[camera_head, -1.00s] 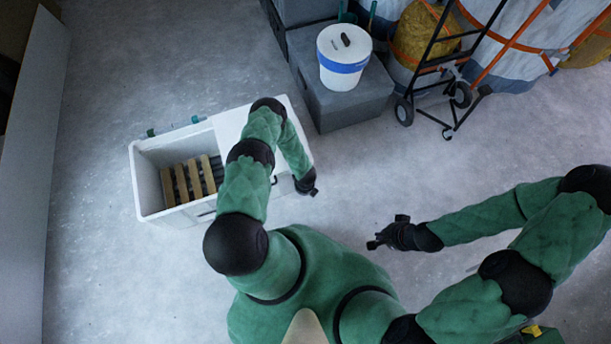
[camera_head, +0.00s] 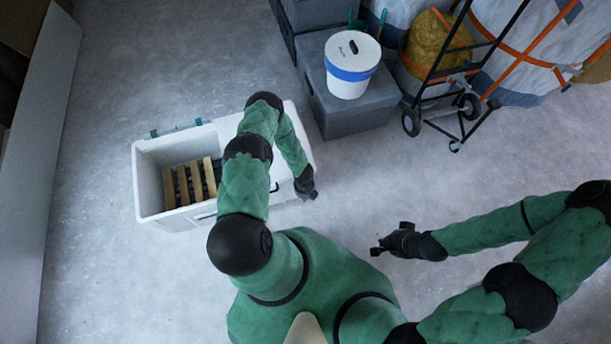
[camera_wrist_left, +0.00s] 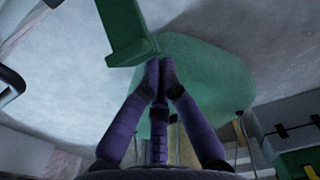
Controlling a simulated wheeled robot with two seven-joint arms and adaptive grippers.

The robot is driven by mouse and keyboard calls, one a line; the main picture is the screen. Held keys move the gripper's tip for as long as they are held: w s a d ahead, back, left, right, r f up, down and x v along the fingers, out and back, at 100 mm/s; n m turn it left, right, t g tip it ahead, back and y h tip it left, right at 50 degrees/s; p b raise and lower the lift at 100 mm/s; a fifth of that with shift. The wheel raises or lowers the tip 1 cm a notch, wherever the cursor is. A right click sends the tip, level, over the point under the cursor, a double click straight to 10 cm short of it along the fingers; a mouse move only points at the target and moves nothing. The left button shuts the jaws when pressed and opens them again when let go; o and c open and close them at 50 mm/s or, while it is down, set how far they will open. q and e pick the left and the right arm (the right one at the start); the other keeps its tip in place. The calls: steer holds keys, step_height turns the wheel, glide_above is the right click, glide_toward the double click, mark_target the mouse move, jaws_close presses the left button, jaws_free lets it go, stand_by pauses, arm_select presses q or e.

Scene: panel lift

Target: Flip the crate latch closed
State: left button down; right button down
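The crate (camera_head: 165,217) is a white open box with a flat lid-like section (camera_head: 228,125) on its right. Small teal clips (camera_head: 198,122) show on its far edge. In the left wrist view a green latch-like bar (camera_wrist_left: 125,30) hangs from the top edge, its lower end beside my left fingertips. My left gripper (camera_wrist_left: 160,65) has its purple fingers drawn together at the tips; contact with the bar is unclear. In the head view my left gripper (camera_head: 309,195) is at the crate's near right corner. My right gripper (camera_head: 378,250) is in free space, too small to read.
Wooden slats (camera_head: 190,184) lie in the crate. A black handle (camera_head: 274,188) is on its near side. A white bucket (camera_head: 350,88) stands on a grey box (camera_head: 345,118) behind. A hand truck (camera_head: 437,95) leans by sacks.

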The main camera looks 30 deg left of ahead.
arm_select(q)
steer(key=shift+w+a+r+p, duration=0.15)
steer(key=shift+w+a+r, duration=0.2)
steer(key=shift+r, duration=0.15)
steer(key=shift+w+a+r+p, duration=0.15)
steer(key=shift+w+a+r, duration=0.2)
steer(key=shift+r, duration=0.1)
steer(key=shift+w+a+r, duration=0.1)
steer(key=shift+a+r, duration=0.05)
steer(key=shift+r, duration=0.05)
steer(key=shift+w+a, duration=0.1)
steer(key=shift+a, duration=0.05)
steer(key=shift+r, duration=0.15)
steer(key=shift+r+p, duration=0.7)
steer(key=shift+p, duration=0.05)
